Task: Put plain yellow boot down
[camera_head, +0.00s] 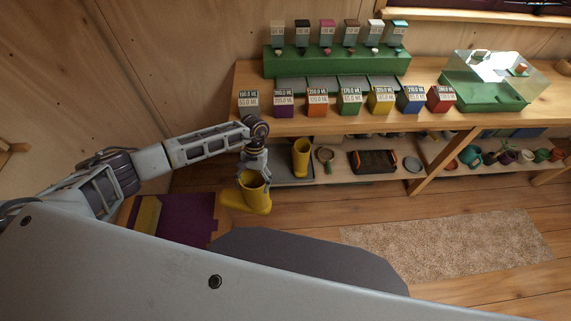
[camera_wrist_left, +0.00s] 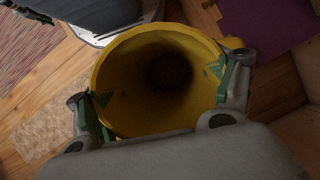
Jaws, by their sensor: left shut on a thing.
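My left gripper (camera_head: 254,170) is shut on the upper part of a yellow boot (camera_head: 257,197). A second yellow boot (camera_head: 301,158) stands upright on a grey tray (camera_head: 294,180) on the lower shelf, right of my gripper. My right gripper is not in view.
The wooden workbench (camera_head: 460,118) above the shelf holds several coloured boxes and a green rack (camera_head: 285,65). A dark crate (camera_head: 372,161) and several pots are farther right on the shelf. A purple surface (camera_head: 187,217) lies below my left arm. A beige rug (camera_head: 450,246) lies on open floor.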

